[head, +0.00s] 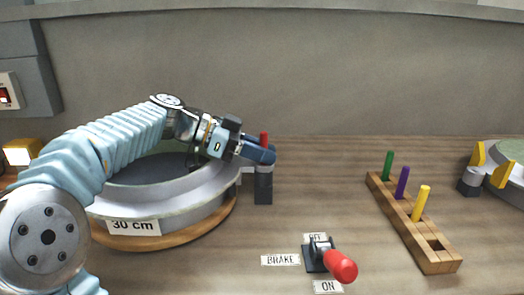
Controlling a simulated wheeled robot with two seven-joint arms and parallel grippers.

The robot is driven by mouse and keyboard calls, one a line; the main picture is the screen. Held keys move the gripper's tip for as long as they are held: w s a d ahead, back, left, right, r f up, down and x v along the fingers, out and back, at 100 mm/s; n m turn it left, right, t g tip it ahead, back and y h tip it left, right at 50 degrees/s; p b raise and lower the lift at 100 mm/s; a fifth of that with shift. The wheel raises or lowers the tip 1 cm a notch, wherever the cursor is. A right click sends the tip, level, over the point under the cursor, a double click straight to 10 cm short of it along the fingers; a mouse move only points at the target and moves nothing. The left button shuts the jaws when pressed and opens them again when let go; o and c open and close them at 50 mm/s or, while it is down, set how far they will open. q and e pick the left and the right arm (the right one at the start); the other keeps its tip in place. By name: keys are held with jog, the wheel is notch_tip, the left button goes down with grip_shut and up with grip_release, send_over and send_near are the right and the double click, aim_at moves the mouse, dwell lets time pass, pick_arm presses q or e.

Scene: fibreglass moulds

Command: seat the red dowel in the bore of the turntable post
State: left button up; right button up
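The red dowel (264,139) stands upright, its top showing above the blue fingers of my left gripper (262,154). The gripper appears shut on it. The dowel's lower part is hidden by the fingers. The grey turntable post (263,186) is directly below the fingers, at the right side of the round mould turntable (165,238) with the "30 cm" label. The post's bore is hidden, so I cannot tell whether the dowel's lower end is in it. My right gripper is not in view.
A wooden rack (440,262) holds green, purple and yellow pegs, with an empty hole at its near end. A brake lever with a red knob (342,267) leans toward the ON label. A second mould (510,160) with yellow clamps stands far right. The bench between post and rack is clear.

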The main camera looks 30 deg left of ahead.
pick_arm(q)
jog(key=o, duration=0.4)
jog(key=v, duration=1.1)
jog(key=shift+s+a+r, duration=0.15)
jog(key=shift+a+r, duration=0.05)
jog(key=shift+a, duration=0.15)
